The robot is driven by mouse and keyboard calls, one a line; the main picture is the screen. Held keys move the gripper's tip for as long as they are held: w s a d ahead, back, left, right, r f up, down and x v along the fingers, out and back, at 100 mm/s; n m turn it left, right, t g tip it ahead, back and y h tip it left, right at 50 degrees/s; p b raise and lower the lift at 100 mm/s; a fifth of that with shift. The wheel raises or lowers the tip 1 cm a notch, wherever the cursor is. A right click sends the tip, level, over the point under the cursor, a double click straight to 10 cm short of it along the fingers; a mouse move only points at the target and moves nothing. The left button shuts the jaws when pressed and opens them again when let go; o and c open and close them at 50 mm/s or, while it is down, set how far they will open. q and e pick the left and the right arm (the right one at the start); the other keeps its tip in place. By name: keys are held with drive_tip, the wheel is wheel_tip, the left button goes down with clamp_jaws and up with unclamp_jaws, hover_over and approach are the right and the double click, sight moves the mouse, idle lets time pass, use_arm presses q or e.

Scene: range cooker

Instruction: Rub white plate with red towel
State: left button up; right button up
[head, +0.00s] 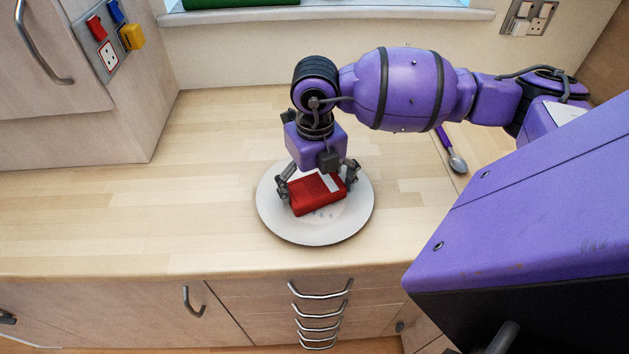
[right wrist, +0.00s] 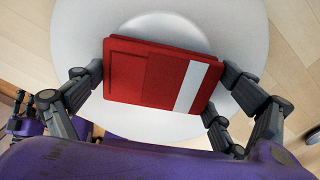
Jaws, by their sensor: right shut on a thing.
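The white plate (head: 341,226) lies on the wooden counter near its front edge. The red towel (head: 318,194), folded into a block with a white stripe, is over the middle of the plate. I cannot tell whether the towel touches the plate. My left gripper does not show in the head view.
A spoon with a purple handle (head: 452,152) lies on the counter to the right. Sockets with coloured plugs (head: 110,55) are on the left wall. A window sill (head: 330,15) runs along the back. The counter (head: 150,205) left of the plate is clear. Drawers with metal handles (head: 320,291) are below.

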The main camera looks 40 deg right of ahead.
sight(314, 201)
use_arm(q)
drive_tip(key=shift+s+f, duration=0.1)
use_arm(e)
drive_tip(key=shift+f, duration=0.2)
drive_tip(key=shift+s, duration=0.1)
drive_tip(key=shift+s+a+r+p, duration=0.2)
drive_tip(key=shift+s+a+p, duration=0.25)
drive_tip(key=shift+s+a, duration=0.7)
drive_tip(key=shift+s, duration=0.2)
drive_tip(key=shift+f, duration=0.2)
drive_tip(key=shift+w+d+f+b, duration=0.2)
drive_tip(key=shift+w+d+b, duration=0.25)
drive_tip(key=shift+w+d, duration=0.8)
drive_tip(key=shift+c, duration=0.4)
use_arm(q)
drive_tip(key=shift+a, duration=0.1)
use_arm(e)
drive_tip(key=shift+w+a, duration=0.1)
